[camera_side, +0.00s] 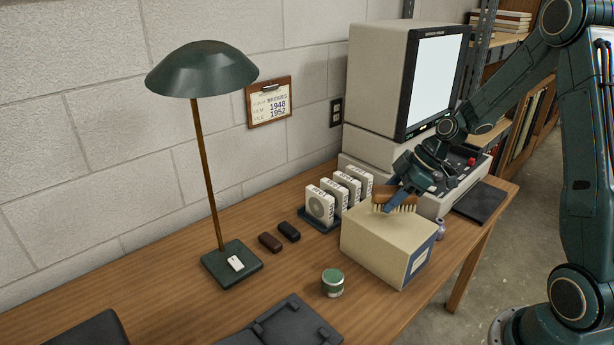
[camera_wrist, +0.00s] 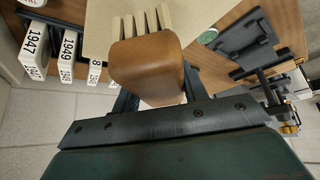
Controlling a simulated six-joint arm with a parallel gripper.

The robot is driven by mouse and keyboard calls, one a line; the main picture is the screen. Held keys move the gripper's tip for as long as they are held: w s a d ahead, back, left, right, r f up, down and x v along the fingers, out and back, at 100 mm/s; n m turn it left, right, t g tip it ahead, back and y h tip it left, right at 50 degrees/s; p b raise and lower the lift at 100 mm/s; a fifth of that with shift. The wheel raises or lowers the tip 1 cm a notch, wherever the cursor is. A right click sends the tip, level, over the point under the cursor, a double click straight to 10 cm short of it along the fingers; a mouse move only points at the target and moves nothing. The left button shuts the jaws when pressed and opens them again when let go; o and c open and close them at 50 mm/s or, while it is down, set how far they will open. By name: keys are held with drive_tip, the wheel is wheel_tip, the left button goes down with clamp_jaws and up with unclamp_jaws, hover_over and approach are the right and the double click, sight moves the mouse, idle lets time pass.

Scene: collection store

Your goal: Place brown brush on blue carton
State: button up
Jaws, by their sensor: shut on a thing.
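The brown brush (camera_side: 394,195) has a wooden back and pale bristles that point down. My gripper (camera_side: 393,201) is shut on it, over the far part of the carton's top. The carton (camera_side: 385,238) is a cream box with a blue band and a label on its right end, standing on the table. I cannot tell whether the bristles touch its top. In the wrist view, the brush (camera_wrist: 148,66) sits between my fingers, with its bristles toward the carton's pale top (camera_wrist: 98,32). The fingertips are mostly hidden there.
Numbered film boxes (camera_side: 320,206) stand in a rack behind the carton. A green-lidded tin (camera_side: 332,283) stands in front left, and a small purple vase (camera_side: 439,229) stands at the right. A microfilm reader (camera_side: 375,85) rises behind. A green lamp (camera_side: 203,70) stands left.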

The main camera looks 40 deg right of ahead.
drive_tip(key=shift+f, duration=1.75)
drive_tip(key=shift+f, duration=0.15)
drive_tip(key=o, duration=1)
drive_tip(key=v, duration=1.2)
drive_tip(key=shift+a+r, duration=0.1)
drive_tip(key=shift+r, duration=0.15)
